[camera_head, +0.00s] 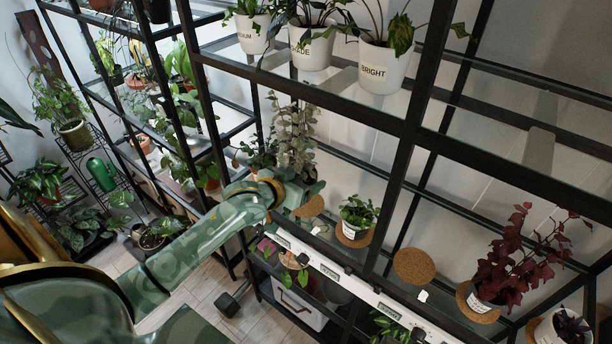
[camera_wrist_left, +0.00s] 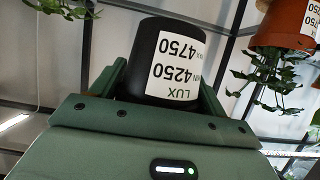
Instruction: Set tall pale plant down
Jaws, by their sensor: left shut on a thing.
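The tall pale plant (camera_head: 297,138) has grey-green leaves and stands upright above my left gripper (camera_head: 296,192) in the head view. My left gripper is shut on its black pot (camera_wrist_left: 160,55), which carries a white lux label (camera_wrist_left: 178,67). In the head view the gripper hides the pot. A round cork mat (camera_head: 312,207) shows partly at the gripper's right side. Whether the pot touches the shelf cannot be told. My right gripper is not in view.
A bare cork mat (camera_head: 414,266) lies on the shelf. A small green plant (camera_head: 358,212) and a dark red plant (camera_head: 515,262) stand beside it. White pots (camera_head: 384,66) fill the shelf above. Black shelf posts (camera_head: 398,160) stand close by. A terracotta pot (camera_wrist_left: 285,26) shows in the wrist view.

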